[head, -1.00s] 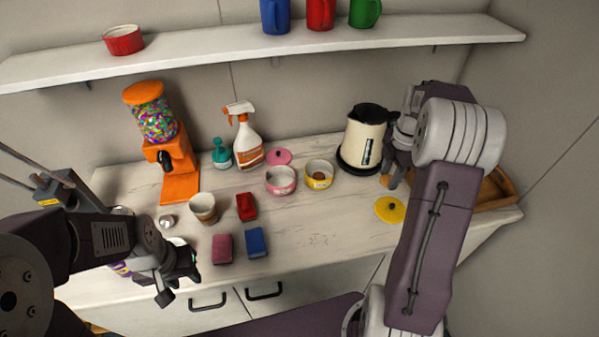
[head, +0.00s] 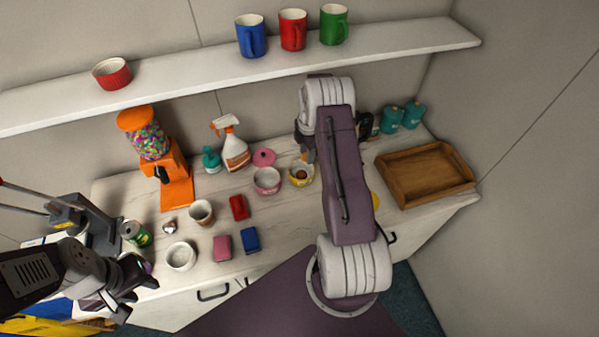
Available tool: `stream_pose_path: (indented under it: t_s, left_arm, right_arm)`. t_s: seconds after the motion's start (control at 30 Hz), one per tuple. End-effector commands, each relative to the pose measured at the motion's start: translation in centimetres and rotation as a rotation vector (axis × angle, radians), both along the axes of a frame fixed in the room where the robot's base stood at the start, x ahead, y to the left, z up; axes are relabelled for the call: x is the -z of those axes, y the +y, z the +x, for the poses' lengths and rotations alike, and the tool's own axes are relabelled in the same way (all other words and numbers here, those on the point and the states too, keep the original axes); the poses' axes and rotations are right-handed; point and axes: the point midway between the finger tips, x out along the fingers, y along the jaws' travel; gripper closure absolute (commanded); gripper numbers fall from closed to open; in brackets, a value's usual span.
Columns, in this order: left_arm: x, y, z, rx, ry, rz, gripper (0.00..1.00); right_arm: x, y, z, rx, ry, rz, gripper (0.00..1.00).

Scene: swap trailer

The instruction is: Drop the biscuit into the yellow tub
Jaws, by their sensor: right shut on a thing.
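The yellow tub (head: 293,181) stands open on the counter, with a round brown thing (head: 300,175) showing within its rim. My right gripper (head: 307,157) points down just above the tub's back edge. It is shut on the biscuit, which is mostly hidden at the fingertips; I cannot tell how far it is over the opening. The yellow lid (head: 375,201) lies right of my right arm and is mostly covered by it. My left gripper (head: 128,287) is at the counter's front left; its jaws are too dark to read.
A pink tub (head: 267,187) stands close left of the yellow one, with its pink lid (head: 264,157) behind. A spray bottle (head: 235,154), candy dispenser (head: 177,190) and beige cup (head: 201,212) are further left. A wooden tray (head: 424,196) is at right.

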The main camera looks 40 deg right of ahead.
Motion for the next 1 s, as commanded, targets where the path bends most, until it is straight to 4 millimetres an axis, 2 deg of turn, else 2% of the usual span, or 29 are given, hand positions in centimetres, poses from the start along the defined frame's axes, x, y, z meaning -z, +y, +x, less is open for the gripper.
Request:
stream_pose_path:
  t_s: [0.17, 0.5, 0.77, 0.8, 0.87, 1.0]
  left_arm:
    - [1.2, 0.0, 0.0, 0.000, 0.000, 0.000, 0.64]
    - [4.0, 0.0, 0.0, 0.000, 0.000, 0.000, 0.64]
    - [3.8, 0.0, 0.0, 0.000, 0.000, 0.000, 0.64]
    - [3.8, 0.0, 0.0, 0.000, 0.000, 0.000, 0.64]
    - [3.8, 0.0, 0.0, 0.000, 0.000, 0.000, 0.64]
    - [3.8, 0.0, 0.0, 0.000, 0.000, 0.000, 0.64]
  right_arm:
    - [1.6, 0.0, 0.0, 0.000, 0.001, 0.000, 0.98]
    - [5.9, 0.0, 0.0, 0.000, 0.000, 0.000, 0.98]
    - [5.9, 0.0, 0.0, 0.000, 0.000, 0.000, 0.98]
    - [5.9, 0.0, 0.0, 0.000, 0.000, 0.000, 0.53]
    - [5.9, 0.0, 0.0, 0.000, 0.000, 0.000, 0.36]
    - [5.9, 0.0, 0.0, 0.000, 0.000, 0.000, 0.36]
